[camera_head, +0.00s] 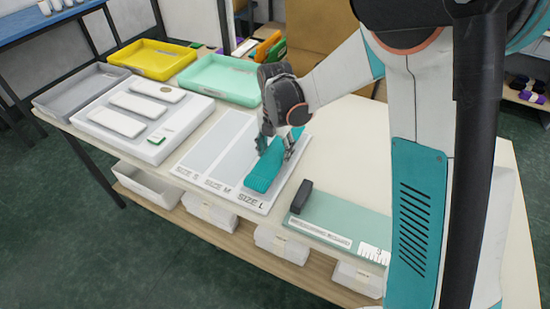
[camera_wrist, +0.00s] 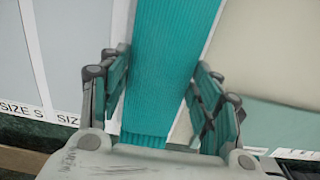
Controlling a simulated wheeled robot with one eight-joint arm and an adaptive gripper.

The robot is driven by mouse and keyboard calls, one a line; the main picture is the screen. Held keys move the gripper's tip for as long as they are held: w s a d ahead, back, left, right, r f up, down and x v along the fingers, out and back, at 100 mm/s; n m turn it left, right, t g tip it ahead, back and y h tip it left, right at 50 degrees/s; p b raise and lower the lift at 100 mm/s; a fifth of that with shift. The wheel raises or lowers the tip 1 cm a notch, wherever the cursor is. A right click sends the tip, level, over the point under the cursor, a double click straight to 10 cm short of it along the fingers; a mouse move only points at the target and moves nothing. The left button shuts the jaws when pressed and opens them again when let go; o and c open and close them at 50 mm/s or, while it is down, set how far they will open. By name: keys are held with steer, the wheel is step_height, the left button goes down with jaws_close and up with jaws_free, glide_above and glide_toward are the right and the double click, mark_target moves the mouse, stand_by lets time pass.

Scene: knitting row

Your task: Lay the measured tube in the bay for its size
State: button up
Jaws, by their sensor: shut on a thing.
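A teal ribbed knitted tube (camera_head: 262,174) lies lengthwise along the SIZE L bay of the white sorting board (camera_head: 220,186). It also fills the middle of the wrist view (camera_wrist: 168,70). My gripper (camera_head: 277,148) is shut on the tube, with one finger on each side of it; the fingers also show in the wrist view (camera_wrist: 163,90). The tube is at or just above the bay floor; I cannot tell whether it touches. The SIZE S and SIZE M bays look empty. The tube covers most of the SIZE L bay.
A green measuring board (camera_head: 345,214) with a dark block (camera_head: 301,196) lies right of the sorting board. A white panel with pale bars (camera_head: 150,148) stands left. Grey (camera_head: 70,100), yellow (camera_head: 152,58) and mint (camera_head: 222,80) trays line the back. White bins sit on the shelf below.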

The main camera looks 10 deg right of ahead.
steer(key=shift+f+b, duration=0.35)
steer(key=shift+f, duration=1)
steer(key=shift+f, duration=0.1)
steer(key=o, duration=0.9)
steer(key=shift+o, duration=0.2)
